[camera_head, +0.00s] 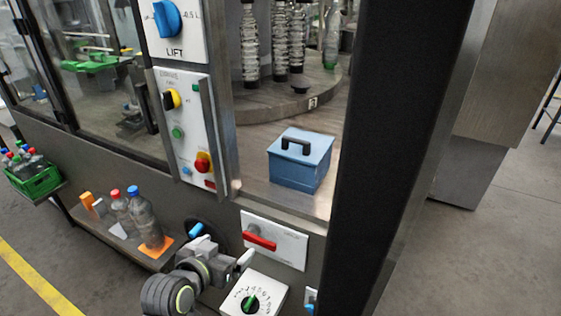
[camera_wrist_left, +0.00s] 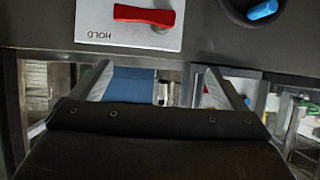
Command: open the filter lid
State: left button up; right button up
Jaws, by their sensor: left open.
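A blue box (camera_head: 299,173) with a black bar handle (camera_head: 298,142) on its flat top stands on the machine's deck. Its top looks closed, and no word on it marks it as the filter. My left gripper (camera_head: 236,256) is low in front of the machine, below and left of the box and apart from it. In the left wrist view the two fingers (camera_wrist_left: 158,76) are spread with nothing held between them. A blue surface (camera_wrist_left: 130,84), which looks like the box, shows between them beyond the panel edge. My right gripper is not in view.
A red HOLD handle (camera_head: 260,238) on a white plate is close to my left gripper; it also shows upside down in the wrist view (camera_wrist_left: 144,15). A dial (camera_head: 251,301) is below. A dark post (camera_head: 385,150) stands right of the box. Bottles (camera_head: 143,217) stand on a low shelf.

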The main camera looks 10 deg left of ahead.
pick_arm(q)
jog(key=w+d+r+m+t+h, duration=0.1)
jog(key=w+d+r+t+h, duration=0.1)
jog(key=w+d+r, duration=0.4)
jog(key=w+d+r+t+h, duration=0.1)
jog(key=w+d+r+t, duration=0.2)
jog(key=r, duration=0.5)
jog(key=p, duration=0.4)
send_near(295, 141)
jog(key=x, duration=0.8)
jog(key=shift+w+d, duration=0.1)
jog(key=shift+w, duration=0.25)
jog(key=shift+x, duration=1.05)
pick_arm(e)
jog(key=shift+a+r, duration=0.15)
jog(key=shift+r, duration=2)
pick_arm(q)
jog(key=shift+c, duration=0.3)
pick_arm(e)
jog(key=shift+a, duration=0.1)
